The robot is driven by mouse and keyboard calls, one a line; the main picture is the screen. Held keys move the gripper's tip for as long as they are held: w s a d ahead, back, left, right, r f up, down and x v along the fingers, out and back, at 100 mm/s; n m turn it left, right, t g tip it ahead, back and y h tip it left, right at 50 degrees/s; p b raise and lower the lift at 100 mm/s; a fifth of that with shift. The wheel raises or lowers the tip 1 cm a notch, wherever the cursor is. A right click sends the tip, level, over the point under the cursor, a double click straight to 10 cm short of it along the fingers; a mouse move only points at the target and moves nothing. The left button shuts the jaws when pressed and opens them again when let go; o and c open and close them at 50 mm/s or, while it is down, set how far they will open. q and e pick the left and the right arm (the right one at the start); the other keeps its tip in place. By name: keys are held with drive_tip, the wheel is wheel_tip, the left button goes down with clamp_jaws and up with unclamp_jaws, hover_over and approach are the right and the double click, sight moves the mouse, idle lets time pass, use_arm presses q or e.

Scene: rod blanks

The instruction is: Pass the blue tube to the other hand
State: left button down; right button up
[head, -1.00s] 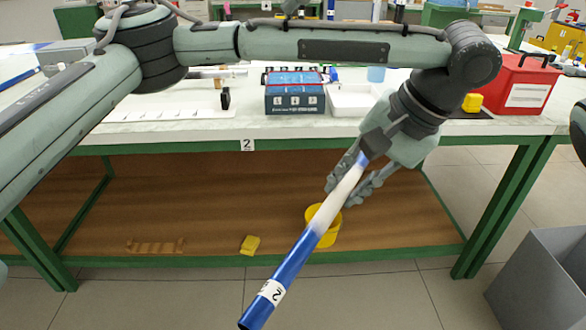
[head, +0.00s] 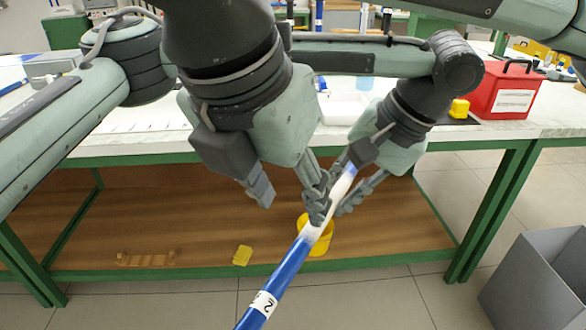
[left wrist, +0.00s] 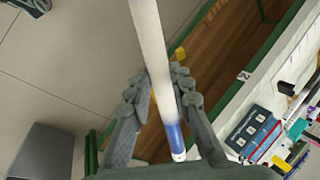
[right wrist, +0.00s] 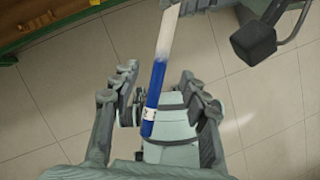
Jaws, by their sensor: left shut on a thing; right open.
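The blue tube (head: 280,278) has a pale middle section, a blue far end and a white label marked 2. It slants down toward the lower left in the head view. My left gripper (head: 337,197) is shut on its pale section near the upper end; the left wrist view shows the tube (left wrist: 158,60) running between the fingers. My right gripper (head: 290,200) is open, with one finger over the tube just below the left gripper. In the right wrist view the tube (right wrist: 157,85) appears between the open fingers (right wrist: 162,100); its depth between them is unclear.
A workbench (head: 130,150) with a green frame stands behind. A red box (head: 503,92) and yellow block (head: 459,108) are on top. A yellow container (head: 318,246) and yellow piece (head: 242,255) lie on the lower shelf. A grey bin (head: 530,285) stands right.

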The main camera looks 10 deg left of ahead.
sight(302, 233)
drive_tip(key=x, duration=0.9)
drive_tip(key=shift+w+f, duration=0.1)
drive_tip(key=shift+f, duration=0.25)
clamp_jaws()
use_arm(q)
drive_tip(key=c, duration=1.3)
unclamp_jaws()
drive_tip(key=shift+d, duration=0.1)
